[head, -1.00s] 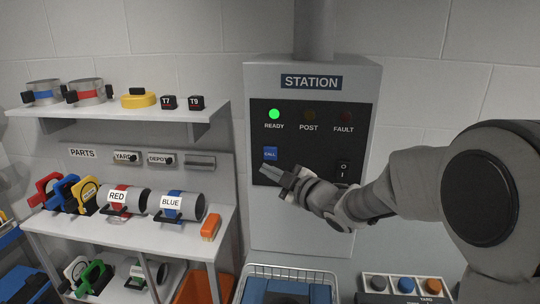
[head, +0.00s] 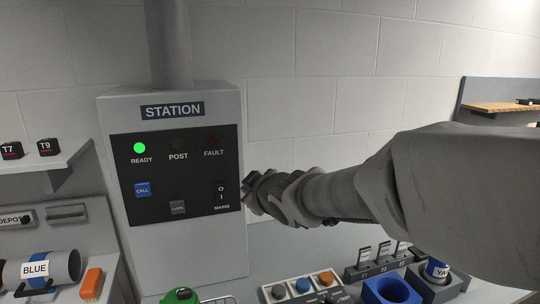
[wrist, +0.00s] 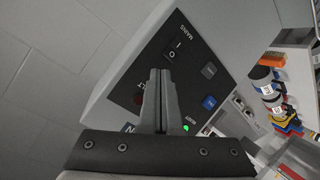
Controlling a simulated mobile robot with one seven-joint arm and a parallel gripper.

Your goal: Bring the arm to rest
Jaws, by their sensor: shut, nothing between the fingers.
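My gripper (head: 252,190) is shut and empty. In the head view it is just right of the grey station box (head: 176,268), near the box's right edge. In the wrist view the closed fingers (wrist: 160,98) show in front of the station's dark panel (wrist: 190,60); whether they touch anything cannot be told. The panel carries a lit green READY lamp (head: 139,148), dark POST and FAULT lamps, a blue CALL button (head: 142,190), a grey button (head: 178,207) and a black mains switch (head: 221,194). My arm reaches in from the right.
At the lower right are a button box (head: 301,287), a blue ring-shaped holder (head: 392,290) and a rack of upright tags (head: 383,256). Shelves with parts, including a BLUE cylinder (head: 42,269), stand at the left. The wall above my arm is clear.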

